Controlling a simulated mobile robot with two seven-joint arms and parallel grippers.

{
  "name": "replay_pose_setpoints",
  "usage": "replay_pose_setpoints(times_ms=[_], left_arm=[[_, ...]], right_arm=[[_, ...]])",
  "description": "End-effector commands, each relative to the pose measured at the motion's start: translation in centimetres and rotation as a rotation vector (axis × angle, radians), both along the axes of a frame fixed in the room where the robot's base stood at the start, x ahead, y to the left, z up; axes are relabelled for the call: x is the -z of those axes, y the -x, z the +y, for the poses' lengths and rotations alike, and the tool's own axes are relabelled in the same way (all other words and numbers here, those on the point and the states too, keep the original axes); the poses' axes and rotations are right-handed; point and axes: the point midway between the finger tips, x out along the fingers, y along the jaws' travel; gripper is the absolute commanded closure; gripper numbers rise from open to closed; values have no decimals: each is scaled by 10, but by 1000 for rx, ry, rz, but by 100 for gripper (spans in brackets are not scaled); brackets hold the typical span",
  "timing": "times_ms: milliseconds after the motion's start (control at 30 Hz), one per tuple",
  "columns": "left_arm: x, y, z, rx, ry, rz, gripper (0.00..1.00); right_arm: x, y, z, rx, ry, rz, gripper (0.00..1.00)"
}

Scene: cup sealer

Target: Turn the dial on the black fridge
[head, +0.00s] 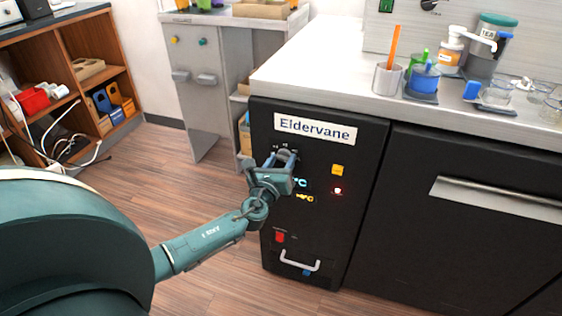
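The black fridge (345,175) stands under the counter in the head view, with a white "Eldervane" label near its top. My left gripper (284,158) is at the upper left of this panel, just below the label. Its fingers are close to the front, at the place where small markings show. The dial itself is hidden behind the gripper, and I cannot tell whether the fingers touch or grip it. My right gripper is not in view.
The light counter (330,62) above holds cups, a pump bottle (451,50) and glassware. A dark door with a long metal handle (497,198) is to the right. A wooden shelf (90,75) stands at the left. The wooden floor (190,170) between is clear.

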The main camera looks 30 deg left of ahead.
Motion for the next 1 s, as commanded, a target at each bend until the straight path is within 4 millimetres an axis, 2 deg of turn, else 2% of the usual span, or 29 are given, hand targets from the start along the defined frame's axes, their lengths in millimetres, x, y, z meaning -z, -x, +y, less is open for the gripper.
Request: replay_pose_setpoints(times_ms=[33, 167, 400, 533, 667, 1000], left_arm=[[0, 0, 0, 0, 0, 0, 52], [0, 0, 0, 0, 2, 0, 42], [0, 0, 0, 0, 3, -1, 41], [0, 9, -2, 0, 3, -1, 41], [-1, 31, -7, 2, 4, 2, 41], [0, 102, -24, 2, 2, 2, 41]], right_arm=[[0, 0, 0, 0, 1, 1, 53], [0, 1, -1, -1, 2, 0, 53], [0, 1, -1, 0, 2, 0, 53], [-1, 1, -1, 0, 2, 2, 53], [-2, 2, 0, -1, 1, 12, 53], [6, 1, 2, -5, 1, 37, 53]])
